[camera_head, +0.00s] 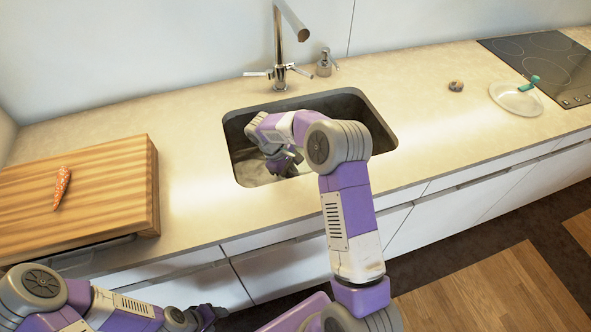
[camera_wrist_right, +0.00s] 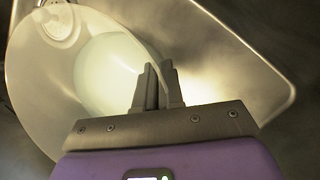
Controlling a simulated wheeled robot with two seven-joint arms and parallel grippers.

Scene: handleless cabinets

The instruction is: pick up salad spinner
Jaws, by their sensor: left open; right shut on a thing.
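My right gripper (camera_head: 290,163) reaches down inside the sink. In the right wrist view, its fingers (camera_wrist_right: 158,85) are shut on the thin rim of a pale, translucent round bowl-like thing (camera_wrist_right: 105,75), which I take to be the salad spinner. The fingers cover part of the rim, and I cannot tell whether it touches the sink floor. In the head view, my right arm and gripper hide most of it. My left gripper (camera_head: 207,316) is open and empty, low at the front of the counter.
The sink (camera_head: 243,180) has walls close around my right gripper. A faucet (camera_head: 280,55) and soap dispenser (camera_head: 324,63) stand behind it. A cutting board (camera_head: 110,165) with a carrot (camera_head: 62,187) lies left; a plate (camera_head: 515,98) and cooktop (camera_head: 545,60) are right. Counter right of the sink is mostly clear.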

